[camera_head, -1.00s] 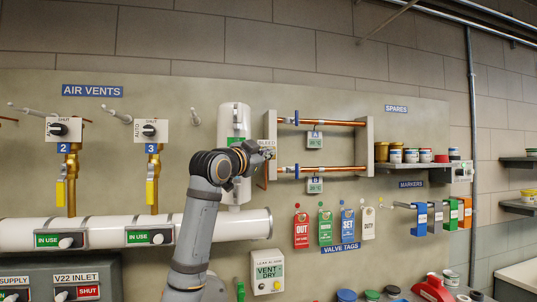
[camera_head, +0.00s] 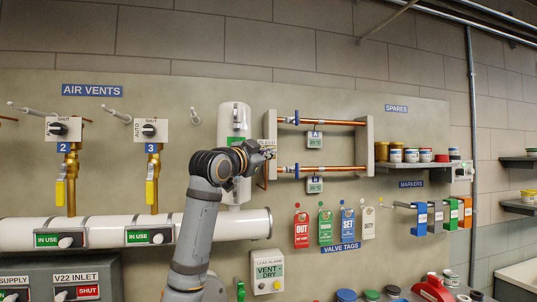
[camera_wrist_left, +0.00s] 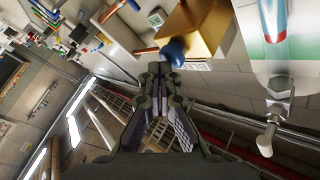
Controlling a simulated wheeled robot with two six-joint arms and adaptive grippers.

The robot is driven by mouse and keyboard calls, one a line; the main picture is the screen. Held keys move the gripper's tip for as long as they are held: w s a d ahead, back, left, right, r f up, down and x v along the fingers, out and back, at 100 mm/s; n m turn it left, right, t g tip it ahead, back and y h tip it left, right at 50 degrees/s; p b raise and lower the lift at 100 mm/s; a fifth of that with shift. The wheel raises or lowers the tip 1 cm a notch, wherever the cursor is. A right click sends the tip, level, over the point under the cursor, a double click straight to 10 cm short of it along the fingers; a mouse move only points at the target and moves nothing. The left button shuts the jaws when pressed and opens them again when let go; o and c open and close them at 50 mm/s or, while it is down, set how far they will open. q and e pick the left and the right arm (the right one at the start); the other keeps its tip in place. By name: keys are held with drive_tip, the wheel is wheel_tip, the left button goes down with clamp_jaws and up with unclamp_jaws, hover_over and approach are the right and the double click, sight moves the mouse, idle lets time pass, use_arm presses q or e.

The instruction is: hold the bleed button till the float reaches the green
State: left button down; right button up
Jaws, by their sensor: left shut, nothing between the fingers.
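My left gripper (camera_head: 270,152) is shut and empty, in front of the panel just right of the white vertical cylinder (camera_head: 235,117). In the left wrist view its closed fingertips (camera_wrist_left: 160,70) are at a blue rounded button (camera_wrist_left: 174,50) on a brass-coloured block (camera_wrist_left: 198,32). The tips overlap the button's edge in the picture; I cannot tell how far it is pressed. A sight tube (camera_wrist_left: 273,22) with red and light blue in it shows at the upper right. I cannot make out its float or a green band. A small bleed sign (camera_head: 267,143) is partly hidden by my gripper.
Copper pipes (camera_head: 335,122) in a grey frame are just right of my gripper. Hanging valve tags (camera_head: 325,229) and a leak alarm box (camera_head: 267,271) are below. A white horizontal pipe (camera_head: 105,231) runs at the left, behind my left arm.

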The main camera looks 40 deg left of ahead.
use_arm(q)
drive_tip(key=shift+s+d, duration=0.4)
drive_tip(key=shift+d, duration=0.05)
drive_tip(key=s+d, duration=0.3)
drive_tip(key=shift+s+d, duration=0.1)
drive_tip(key=shift+d, duration=0.3)
idle(2.6)
